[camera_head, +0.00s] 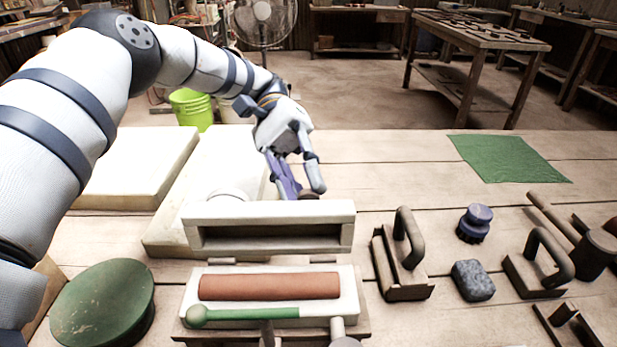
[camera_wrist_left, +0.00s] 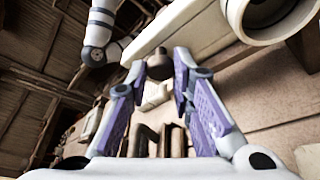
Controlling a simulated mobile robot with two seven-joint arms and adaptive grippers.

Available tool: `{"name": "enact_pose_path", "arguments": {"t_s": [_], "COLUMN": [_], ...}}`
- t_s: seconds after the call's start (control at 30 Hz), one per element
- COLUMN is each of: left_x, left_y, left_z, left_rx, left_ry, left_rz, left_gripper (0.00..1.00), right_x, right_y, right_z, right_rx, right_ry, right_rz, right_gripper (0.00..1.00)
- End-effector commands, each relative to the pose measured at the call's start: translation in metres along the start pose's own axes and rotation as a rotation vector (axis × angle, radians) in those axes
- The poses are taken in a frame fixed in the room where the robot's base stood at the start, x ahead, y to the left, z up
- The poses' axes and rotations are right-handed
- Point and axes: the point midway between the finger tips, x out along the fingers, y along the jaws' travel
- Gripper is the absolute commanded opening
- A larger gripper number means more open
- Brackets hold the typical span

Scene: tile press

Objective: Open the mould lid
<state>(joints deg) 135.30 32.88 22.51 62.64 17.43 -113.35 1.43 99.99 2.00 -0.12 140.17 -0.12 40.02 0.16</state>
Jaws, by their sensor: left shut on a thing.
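The mould's pale lid (camera_head: 196,226) stands raised on its hinges behind the mould base (camera_head: 350,290), its recessed face toward me. A reddish-brown clay slab (camera_head: 270,286) lies uncovered in the base. My left gripper (camera_head: 303,184) is behind the lid's upper edge, shut on the lid's dark knob (camera_head: 308,196). The left wrist view shows the knob (camera_wrist_left: 155,72) between the purple-padded fingers (camera_wrist_left: 158,82). The lower part of the lid's back is hidden in the head view. My right gripper is not in view.
Pale slabs (camera_head: 135,165) and a green round (camera_head: 103,302) are on the left. Handled tools (camera_head: 405,260), a purple knobbed stamp (camera_head: 475,222) and a blue-grey block (camera_head: 473,281) stand right. The table's back middle is clear.

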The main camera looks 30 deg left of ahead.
Motion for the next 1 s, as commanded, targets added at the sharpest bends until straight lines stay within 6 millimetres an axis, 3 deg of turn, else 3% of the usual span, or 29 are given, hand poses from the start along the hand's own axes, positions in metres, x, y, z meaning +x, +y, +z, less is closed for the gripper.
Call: {"name": "enact_pose_path", "arguments": {"t_s": [0.03, 0.37, 0.4, 0.47, 0.8, 1.0], "left_x": [0.004, 0.004, 0.004, 0.004, 0.001, -0.009], "left_y": [-0.007, -0.007, -0.007, -0.006, 0.000, 0.034], "left_z": [-0.005, -0.005, -0.005, -0.005, 0.000, 0.033], "left_rx": [-0.018, -0.019, -0.019, -0.018, -0.008, 0.000], "left_ry": [-0.008, -0.009, -0.008, -0.007, -0.003, -0.001], "left_rz": [-0.007, -0.008, -0.007, -0.007, -0.004, -0.001], "left_gripper": [0.00, 0.00, 0.30, 0.43, 0.43, 0.43], "right_x": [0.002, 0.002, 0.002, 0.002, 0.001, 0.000], "right_y": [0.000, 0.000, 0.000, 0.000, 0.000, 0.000], "right_z": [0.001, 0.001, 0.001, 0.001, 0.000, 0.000], "right_rx": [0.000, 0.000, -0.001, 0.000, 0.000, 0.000], "right_ry": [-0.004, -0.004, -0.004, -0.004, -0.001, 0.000], "right_rz": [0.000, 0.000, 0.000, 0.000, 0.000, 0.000], "right_gripper": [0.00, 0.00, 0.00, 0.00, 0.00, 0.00]}}
